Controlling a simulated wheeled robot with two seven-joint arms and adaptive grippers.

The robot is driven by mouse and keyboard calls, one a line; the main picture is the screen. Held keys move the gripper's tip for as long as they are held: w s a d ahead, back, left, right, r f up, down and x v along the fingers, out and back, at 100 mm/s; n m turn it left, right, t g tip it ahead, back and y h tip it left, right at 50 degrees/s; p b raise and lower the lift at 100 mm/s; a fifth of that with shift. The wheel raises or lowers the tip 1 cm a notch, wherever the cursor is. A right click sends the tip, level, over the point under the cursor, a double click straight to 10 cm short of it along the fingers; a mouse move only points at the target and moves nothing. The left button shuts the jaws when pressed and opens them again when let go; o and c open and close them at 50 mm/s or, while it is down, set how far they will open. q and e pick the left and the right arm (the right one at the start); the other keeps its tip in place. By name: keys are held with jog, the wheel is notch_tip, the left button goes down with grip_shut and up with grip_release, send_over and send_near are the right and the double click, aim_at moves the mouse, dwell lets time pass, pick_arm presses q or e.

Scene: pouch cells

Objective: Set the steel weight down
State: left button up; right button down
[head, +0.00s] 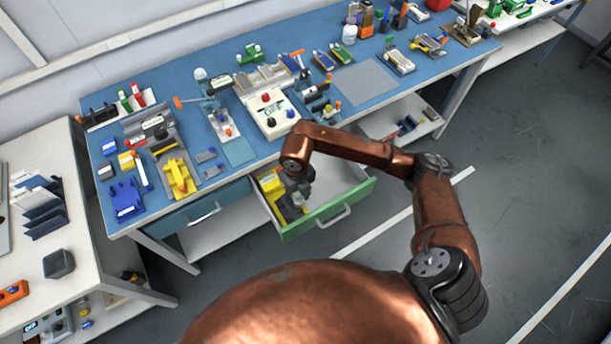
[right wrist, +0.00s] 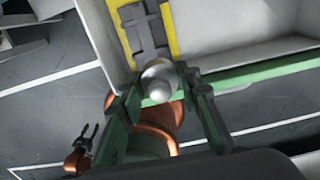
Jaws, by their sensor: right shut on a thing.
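The steel weight (right wrist: 157,80) is a shiny silver piece with a rounded knob, held between the fingers of my right gripper (right wrist: 163,103). In the head view the right gripper (head: 299,188) points down over the open green-fronted drawer (head: 328,211), and the weight (head: 298,200) shows small below it. A yellow-edged grey holder (right wrist: 147,32) lies in the drawer beyond the weight in the right wrist view. I cannot tell whether the weight touches anything beneath. My left gripper (right wrist: 84,142) shows small at lower left in the right wrist view, its fingers apart and empty.
The blue-topped bench (head: 240,153) above the drawer is crowded with tools and fixtures; a grey mat (head: 366,82) on it is bare. The drawer's right part (head: 340,180) looks clear. A white side table (head: 85,245) stands at left.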

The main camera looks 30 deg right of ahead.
jog(key=w+d+f+b, duration=0.2)
jog(key=d+f, duration=0.3)
jog(key=d, duration=0.4)
send_over(325, 195)
jog(key=f, duration=0.4)
jog(key=shift+w+a, duration=0.1)
jog(key=shift+a, duration=0.2)
jog(key=shift+d+f+b, duration=0.2)
jog(key=shift+b, duration=0.15)
pick_arm(q)
jog(key=shift+s+f+b, duration=0.2)
jog(key=shift+s+f, duration=0.25)
jog(key=shift+f, duration=0.45)
jog(key=shift+s+f+b, duration=0.2)
jog(key=shift+s+f, duration=0.25)
jog(key=shift+f, duration=0.4)
pick_arm(e)
jog(key=shift+d+f, duration=0.1)
jog(key=shift+f, duration=1.55)
jog(key=shift+f, duration=0.1)
jog(key=c, duration=1.4)
grip_release()
jog(key=shift+f, duration=0.1)
